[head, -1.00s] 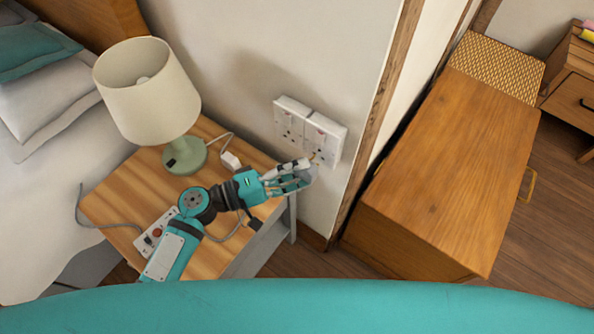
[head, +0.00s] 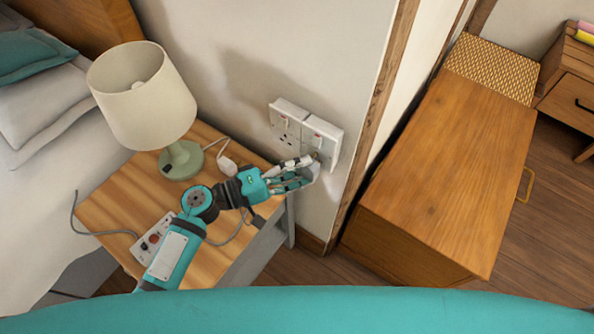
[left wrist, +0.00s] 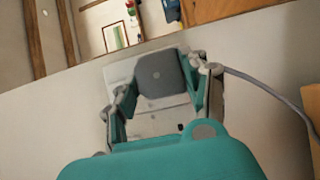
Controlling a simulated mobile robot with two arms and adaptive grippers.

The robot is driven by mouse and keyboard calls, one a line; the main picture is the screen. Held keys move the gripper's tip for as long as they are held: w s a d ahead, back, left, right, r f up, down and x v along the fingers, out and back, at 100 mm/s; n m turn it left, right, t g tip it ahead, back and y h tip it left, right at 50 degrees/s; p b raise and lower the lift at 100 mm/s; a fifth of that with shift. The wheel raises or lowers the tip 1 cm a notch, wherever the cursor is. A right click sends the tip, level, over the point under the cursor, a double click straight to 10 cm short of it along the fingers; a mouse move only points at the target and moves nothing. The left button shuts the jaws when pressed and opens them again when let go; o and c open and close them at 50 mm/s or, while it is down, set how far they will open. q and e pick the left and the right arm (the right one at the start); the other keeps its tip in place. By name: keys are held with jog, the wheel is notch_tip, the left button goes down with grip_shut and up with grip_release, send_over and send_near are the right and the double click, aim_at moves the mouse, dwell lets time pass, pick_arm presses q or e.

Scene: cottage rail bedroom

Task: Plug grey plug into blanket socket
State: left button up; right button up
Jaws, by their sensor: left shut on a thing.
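My left gripper (head: 312,170) is in front of the right half of the white double wall socket (head: 285,118), at its lower edge. In the left wrist view the gripper (left wrist: 165,92) is shut on the grey plug (left wrist: 162,78), with fingers on both sides of it. The pale socket plate (left wrist: 120,72) lies right behind the plug. The plug's pins are hidden, so I cannot tell whether they are in the holes. In the head view the fingers mostly cover the plug. My right gripper is not in view.
The nightstand (head: 110,205) holds a lamp (head: 140,95), a white plug (head: 227,166) on a cord and a white box (head: 152,238) with red and dark marks. A wooden cabinet (head: 450,170) stands right of the wooden post. A grey cord (left wrist: 265,90) runs right of the gripper.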

pick_arm(q)
jog(key=shift+w+d, duration=0.45)
jog(key=shift+w, duration=0.2)
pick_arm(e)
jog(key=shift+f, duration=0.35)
pick_arm(q)
jog(key=o, duration=1)
jog(key=shift+o, duration=0.2)
jog(key=v, duration=0.8)
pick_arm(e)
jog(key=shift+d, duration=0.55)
pick_arm(q)
jog(key=shift+c, duration=0.4)
